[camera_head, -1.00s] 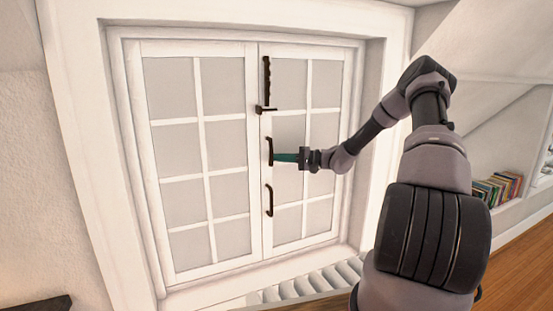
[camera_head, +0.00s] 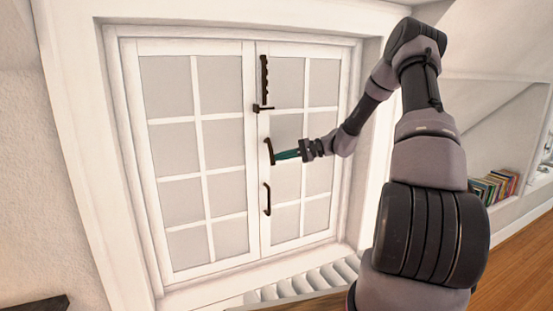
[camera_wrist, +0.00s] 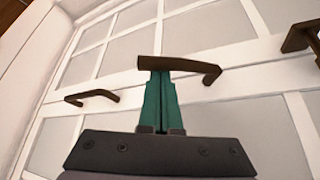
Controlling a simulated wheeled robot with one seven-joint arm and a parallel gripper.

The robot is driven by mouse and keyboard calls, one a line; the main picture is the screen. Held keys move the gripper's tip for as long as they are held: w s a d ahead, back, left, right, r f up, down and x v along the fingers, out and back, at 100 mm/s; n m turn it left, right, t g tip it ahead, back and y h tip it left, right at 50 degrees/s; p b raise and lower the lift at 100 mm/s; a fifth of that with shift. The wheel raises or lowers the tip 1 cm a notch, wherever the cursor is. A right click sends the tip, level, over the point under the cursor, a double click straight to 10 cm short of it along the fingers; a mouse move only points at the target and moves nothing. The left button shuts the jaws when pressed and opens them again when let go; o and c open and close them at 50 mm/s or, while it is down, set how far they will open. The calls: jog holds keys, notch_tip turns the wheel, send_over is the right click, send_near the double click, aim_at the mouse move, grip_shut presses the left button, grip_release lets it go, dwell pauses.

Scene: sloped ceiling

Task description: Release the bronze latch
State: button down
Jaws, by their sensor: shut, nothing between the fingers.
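Three dark bronze pieces of hardware sit on the right leaf of a white paned double window. I cannot tell from looks alone which one is the named latch. The middle lever handle (camera_head: 268,149) is slightly tilted; it fills the upper middle of the wrist view (camera_wrist: 180,65). My gripper (camera_head: 278,156) has teal fingers, shut and empty. Their tips (camera_wrist: 161,76) are right at the middle handle's side, touching or almost touching it. The handle is not between them. The lower handle (camera_head: 267,200) and the long upper bolt with a small lever (camera_head: 264,82) are apart from my gripper.
The left leaf (camera_head: 200,120) and right leaf look closed together. A deep white frame (camera_head: 125,150) surrounds them. A ribbed white radiator-like thing (camera_head: 310,280) is below. Books (camera_head: 495,186) stand on a shelf at the right.

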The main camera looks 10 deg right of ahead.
jog(key=shift+s+d+r+m+g+h, duration=0.2)
jog(key=shift+s+r+m+g+h, duration=0.4)
jog(key=shift+s+r+m+g, duration=0.45)
jog(key=shift+s+d+r+m+g+h, duration=0.15)
jog(key=shift+s+r+m+g+h, duration=0.5)
jog(key=shift+r+m+g, duration=0.7)
jog(key=shift+s+f+t, duration=0.1)
jog(key=shift+f+t, duration=0.1)
jog(key=shift+t, duration=0.1)
